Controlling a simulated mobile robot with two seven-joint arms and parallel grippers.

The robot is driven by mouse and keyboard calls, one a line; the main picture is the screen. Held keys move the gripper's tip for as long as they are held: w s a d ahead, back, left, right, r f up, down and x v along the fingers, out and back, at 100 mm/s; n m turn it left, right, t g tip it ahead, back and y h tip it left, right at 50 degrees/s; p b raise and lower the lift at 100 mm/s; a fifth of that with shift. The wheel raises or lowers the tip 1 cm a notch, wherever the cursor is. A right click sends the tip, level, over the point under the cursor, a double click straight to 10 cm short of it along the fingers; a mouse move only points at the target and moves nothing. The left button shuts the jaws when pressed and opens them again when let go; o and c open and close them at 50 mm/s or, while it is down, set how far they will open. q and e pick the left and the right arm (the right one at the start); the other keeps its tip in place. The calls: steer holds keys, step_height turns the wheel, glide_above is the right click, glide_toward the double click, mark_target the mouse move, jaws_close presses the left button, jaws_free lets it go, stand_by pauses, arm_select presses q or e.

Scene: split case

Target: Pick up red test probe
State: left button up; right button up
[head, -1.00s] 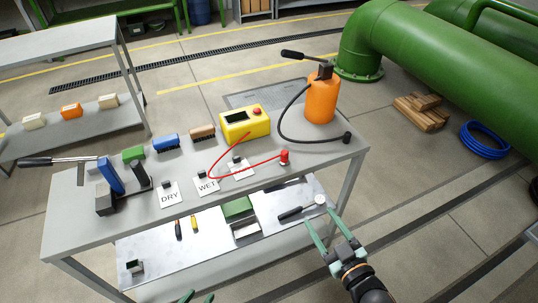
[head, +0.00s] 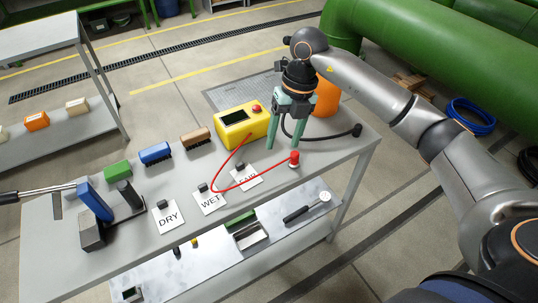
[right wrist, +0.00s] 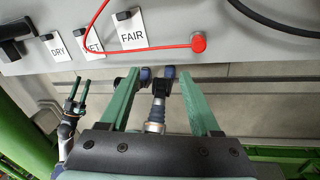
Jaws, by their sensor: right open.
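The red test probe (head: 294,158) stands on the tabletop near its front right edge, its red cable looping left to the yellow tester (head: 234,134). In the right wrist view the probe (right wrist: 198,42) shows just beyond the right fingertip. My right gripper (head: 283,146) is open and empty, fingers pointing down, above the table between tester and probe in the picture. Its two green fingers also show in the right wrist view (right wrist: 160,74), apart with nothing between. My left gripper (right wrist: 78,90) shows small at the left of the wrist view, fingers apart and empty.
An orange bottle (head: 326,97) stands behind my right gripper. A black cable with a black end (head: 357,130) lies right of the probe. Cards marked DRY (head: 168,218), WET (head: 209,201) and FAIR (right wrist: 131,29) lie left. A lower shelf holds tools.

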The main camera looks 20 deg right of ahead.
mark_target(295, 153)
steer(key=w+d+r+m+h, duration=0.1)
steer(key=w+d+r+h, duration=0.1)
steer(key=d, duration=0.2)
steer(key=f, duration=1.2)
steer(key=shift+s+d, duration=0.15)
steer(key=shift+d, duration=0.1)
jaws_close()
